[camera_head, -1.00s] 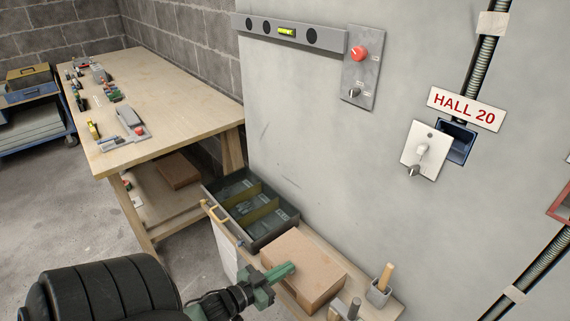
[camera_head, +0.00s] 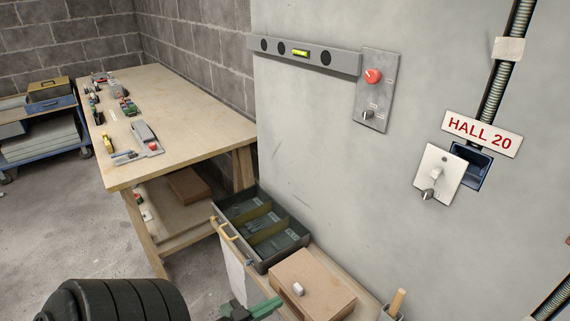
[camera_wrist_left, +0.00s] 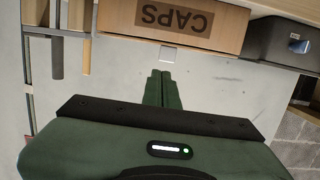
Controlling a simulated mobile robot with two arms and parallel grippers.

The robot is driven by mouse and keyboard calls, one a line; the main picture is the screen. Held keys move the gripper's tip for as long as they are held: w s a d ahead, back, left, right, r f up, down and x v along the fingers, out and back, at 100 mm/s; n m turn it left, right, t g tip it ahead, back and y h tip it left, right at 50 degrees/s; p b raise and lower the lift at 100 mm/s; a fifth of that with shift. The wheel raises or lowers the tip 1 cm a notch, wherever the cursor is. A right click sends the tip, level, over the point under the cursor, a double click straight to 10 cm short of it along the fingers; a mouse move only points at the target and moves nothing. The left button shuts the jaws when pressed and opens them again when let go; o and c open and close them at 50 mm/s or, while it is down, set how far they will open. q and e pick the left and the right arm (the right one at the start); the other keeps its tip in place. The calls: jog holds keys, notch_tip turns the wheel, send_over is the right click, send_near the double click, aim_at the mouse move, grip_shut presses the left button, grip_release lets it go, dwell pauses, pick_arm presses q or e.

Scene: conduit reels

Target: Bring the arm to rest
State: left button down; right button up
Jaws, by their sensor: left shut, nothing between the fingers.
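My left gripper (camera_head: 262,308) has green fingers and is at the bottom edge of the head view, in front of the cardboard box (camera_head: 318,287). In the left wrist view, its two fingers (camera_wrist_left: 162,90) lie together, shut and empty. A small white piece (camera_head: 298,289) rests on top of the box, apart from the fingers. In the left wrist view the box (camera_wrist_left: 115,18) appears upside down with the label CAPS, and the white piece (camera_wrist_left: 170,54) is at its edge. My right gripper is not in view.
A dark divided bin (camera_head: 260,226) stands beside the box on a low shelf. A wooden workbench (camera_head: 190,112) with tools is at left. The wall bears a switch plate (camera_head: 440,174), a HALL 20 sign (camera_head: 482,133) and a red-button panel (camera_head: 378,90).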

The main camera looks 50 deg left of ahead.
pick_arm(q)
jog(key=shift+s+r, duration=0.3)
jog(key=shift+a+f, duration=0.1)
jog(key=s+d+f+n+g+y+p, duration=0.1)
jog(key=s+f+g, duration=0.25)
jog(key=f, duration=0.65)
jog(key=s+d+f+g+y+p, duration=0.1)
jog(key=s+d+f+g, duration=0.2)
jog(key=f, duration=0.8)
jog(key=s+d+f+m+g, duration=0.1)
jog(key=s+d+f+g, duration=0.3)
jog(key=s+f, duration=0.3)
jog(key=s+d+f+m+g, duration=0.1)
jog(key=s+d+f+g, duration=0.3)
jog(key=s+d+f, duration=0.3)
jog(key=s, duration=0.4)
jog(key=shift+s+h+p, duration=0.3)
jog(key=shift+s+p, duration=0.1)
jog(key=shift+g, duration=0.25)
